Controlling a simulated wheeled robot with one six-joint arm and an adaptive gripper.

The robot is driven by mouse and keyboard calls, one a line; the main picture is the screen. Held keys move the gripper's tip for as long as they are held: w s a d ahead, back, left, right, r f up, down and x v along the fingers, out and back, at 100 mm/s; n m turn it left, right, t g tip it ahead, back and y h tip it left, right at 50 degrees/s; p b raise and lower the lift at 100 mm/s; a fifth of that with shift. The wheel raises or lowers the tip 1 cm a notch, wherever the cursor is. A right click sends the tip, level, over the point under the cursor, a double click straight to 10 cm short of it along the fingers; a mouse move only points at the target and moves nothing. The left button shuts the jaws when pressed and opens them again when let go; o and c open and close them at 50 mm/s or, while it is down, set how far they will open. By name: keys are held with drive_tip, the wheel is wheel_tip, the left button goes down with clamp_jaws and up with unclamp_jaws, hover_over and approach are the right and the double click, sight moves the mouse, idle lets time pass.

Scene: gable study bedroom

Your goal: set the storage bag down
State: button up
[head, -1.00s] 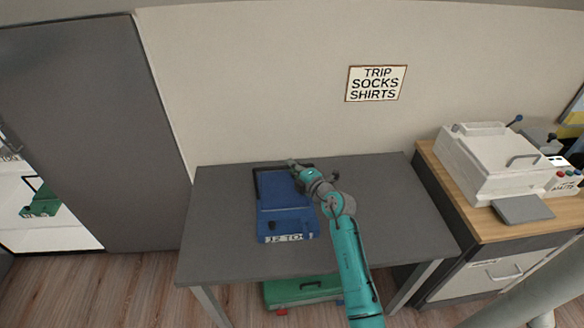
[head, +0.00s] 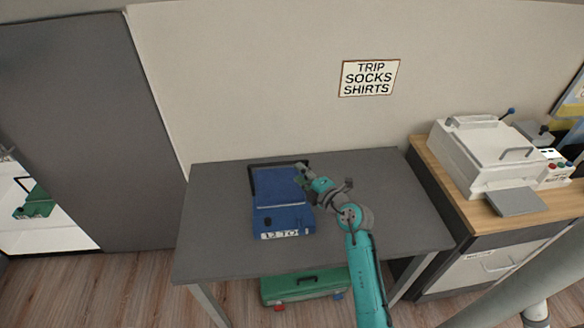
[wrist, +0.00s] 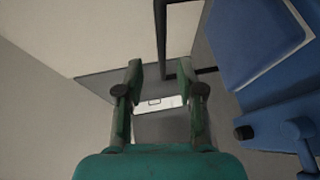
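The blue storage bag (head: 283,217) lies flat on the grey table (head: 370,215), its white label toward me and its black handle (head: 252,178) at the far end. My gripper (head: 299,177) is at the bag's far right, close to the handle. In the wrist view my gripper (wrist: 160,70) has its two green fingers apart, with nothing clamped between them. The dark handle (wrist: 161,30) shows between and just beyond the fingertips; I cannot tell whether it touches them. The blue bag (wrist: 250,50) fills the right side of the wrist view.
A green case (head: 300,287) lies beneath the table. A wooden-topped cabinet (head: 440,160) with a white machine (head: 490,155) stands at the right. Another green case (head: 35,200) is in a white recess at the left. The table's right half is clear under my arm.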

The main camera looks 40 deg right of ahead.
drive_tip(key=shift+s+a+r, duration=0.1)
drive_tip(key=shift+s+r, duration=0.1)
drive_tip(key=shift+s, duration=0.85)
drive_tip(key=shift+s+a+r, duration=0.1)
drive_tip(key=shift+s+r, duration=0.05)
drive_tip(key=shift+s, duration=0.85)
drive_tip(key=s+a+m+t+y, duration=0.2)
drive_tip(key=s+a+m, duration=0.1)
drive_tip(key=s+a, duration=0.65)
drive_tip(key=s+a+m+t+y, duration=0.15)
drive_tip(key=s+a, duration=0.45)
drive_tip(key=a, duration=0.7)
drive_tip(key=s+a+m+g+h, duration=0.1)
drive_tip(key=s+a+m+g, duration=0.2)
drive_tip(key=s+m, duration=0.8)
drive_tip(key=s+g, duration=0.2)
drive_tip(key=s, duration=0.9)
drive_tip(key=shift+s+h, duration=0.35)
drive_tip(key=shift+m, duration=0.25)
